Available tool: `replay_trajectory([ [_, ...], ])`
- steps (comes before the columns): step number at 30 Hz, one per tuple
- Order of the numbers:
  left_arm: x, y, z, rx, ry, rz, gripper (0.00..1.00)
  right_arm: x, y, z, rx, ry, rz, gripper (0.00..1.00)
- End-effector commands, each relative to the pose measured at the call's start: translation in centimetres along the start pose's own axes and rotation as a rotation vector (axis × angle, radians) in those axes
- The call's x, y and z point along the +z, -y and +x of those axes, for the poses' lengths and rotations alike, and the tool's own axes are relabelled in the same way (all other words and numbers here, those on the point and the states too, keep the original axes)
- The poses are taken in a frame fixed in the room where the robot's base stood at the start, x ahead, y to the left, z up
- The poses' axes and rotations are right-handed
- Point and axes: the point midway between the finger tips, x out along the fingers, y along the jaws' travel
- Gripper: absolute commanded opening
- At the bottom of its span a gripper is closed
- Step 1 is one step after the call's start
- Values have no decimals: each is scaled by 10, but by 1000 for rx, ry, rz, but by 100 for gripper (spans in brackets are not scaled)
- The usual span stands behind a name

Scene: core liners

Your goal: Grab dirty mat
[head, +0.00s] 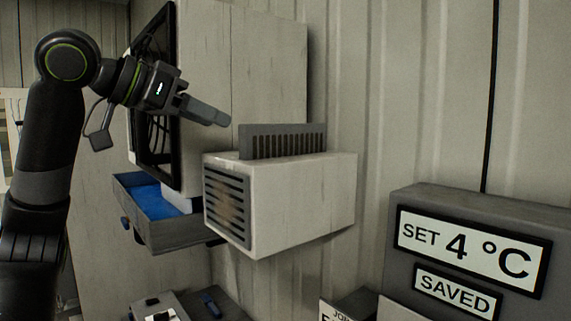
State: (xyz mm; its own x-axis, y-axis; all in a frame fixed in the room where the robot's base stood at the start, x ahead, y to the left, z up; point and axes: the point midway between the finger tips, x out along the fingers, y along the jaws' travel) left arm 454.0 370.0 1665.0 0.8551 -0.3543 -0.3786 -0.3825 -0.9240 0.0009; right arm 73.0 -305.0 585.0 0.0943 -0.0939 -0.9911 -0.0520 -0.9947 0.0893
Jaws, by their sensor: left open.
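A grey slotted panel with brownish ribs, seemingly the dirty mat (283,141), stands upright out of the top of a white box unit (305,200). Its lower part is hidden inside the unit. My left gripper (217,115) comes in from the left, a little above and to the left of the panel's upper left corner. Its jaws are open with nothing visible between them, and they seem apart from the panel. My right gripper does not show.
The white unit has a louvred front grille (228,207) with a brown stain. A grey drawer with a blue liner (163,201) stands open at left, under a cabinet with a black-framed door (155,100). A grey display box (405,270) reads "SET 4 °C" and "SAVED".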

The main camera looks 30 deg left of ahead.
Motion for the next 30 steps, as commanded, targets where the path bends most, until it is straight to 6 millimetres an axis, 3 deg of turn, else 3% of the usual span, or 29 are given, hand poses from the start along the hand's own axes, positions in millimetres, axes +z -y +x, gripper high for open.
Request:
replay_trajectory([
  [6, -2, -1, 39, 2, 3, 0, 48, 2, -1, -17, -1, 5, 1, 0],
  [15, -3, -2, 58, 2, 1, 1, 48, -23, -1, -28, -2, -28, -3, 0],
  [24, -3, -6, 94, 2, 2, 0, 48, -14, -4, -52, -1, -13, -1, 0],
  [30, -1, -5, 101, 0, -1, 0, 48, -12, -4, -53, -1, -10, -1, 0],
])
